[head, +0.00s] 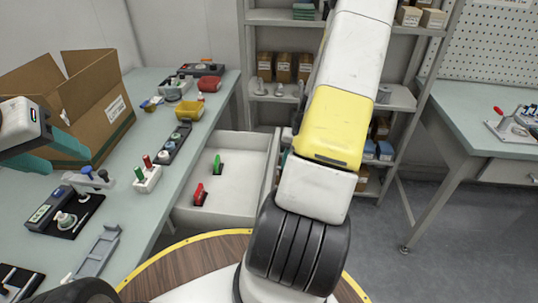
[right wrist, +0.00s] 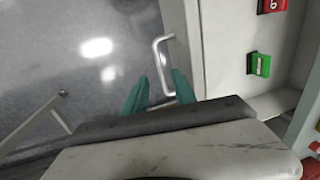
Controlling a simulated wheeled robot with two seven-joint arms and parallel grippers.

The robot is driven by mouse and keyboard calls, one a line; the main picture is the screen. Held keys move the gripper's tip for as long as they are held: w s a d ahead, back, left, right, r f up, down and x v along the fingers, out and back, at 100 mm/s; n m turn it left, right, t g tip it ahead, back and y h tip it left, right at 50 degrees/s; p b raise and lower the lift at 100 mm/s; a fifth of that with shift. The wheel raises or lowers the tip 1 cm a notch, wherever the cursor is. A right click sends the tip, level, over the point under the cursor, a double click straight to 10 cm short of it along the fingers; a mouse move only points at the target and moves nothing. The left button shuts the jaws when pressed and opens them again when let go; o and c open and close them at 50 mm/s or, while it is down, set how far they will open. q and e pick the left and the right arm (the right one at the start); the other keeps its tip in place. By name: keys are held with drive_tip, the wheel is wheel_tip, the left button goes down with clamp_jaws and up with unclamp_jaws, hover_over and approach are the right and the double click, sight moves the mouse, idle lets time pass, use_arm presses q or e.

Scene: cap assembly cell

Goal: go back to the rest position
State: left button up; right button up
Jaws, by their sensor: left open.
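My left gripper (head: 46,140) is at the far left of the head view, above the workbench and in front of the cardboard box. Its teal fingers are apart with nothing seen between them. My right arm crosses the middle of the head view and its gripper is hidden there. In the right wrist view my right gripper (right wrist: 160,92) has its two teal fingers apart. A silver drawer handle (right wrist: 157,62) shows between and just beyond the fingertips. Whether a finger touches it cannot be told.
The white drawer (head: 238,152) stands open, holding a red piece (head: 200,194) and a green piece (head: 217,164). The workbench carries the cardboard box (head: 100,115), a yellow bin (head: 190,110) and several fixtures. A shelf (head: 270,97) stands behind; a second table (head: 480,130) is at the right.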

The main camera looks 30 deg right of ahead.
drive_tip(key=shift+s+d+r, duration=0.1)
drive_tip(key=shift+d+r, duration=0.05)
drive_tip(key=shift+r, duration=0.6)
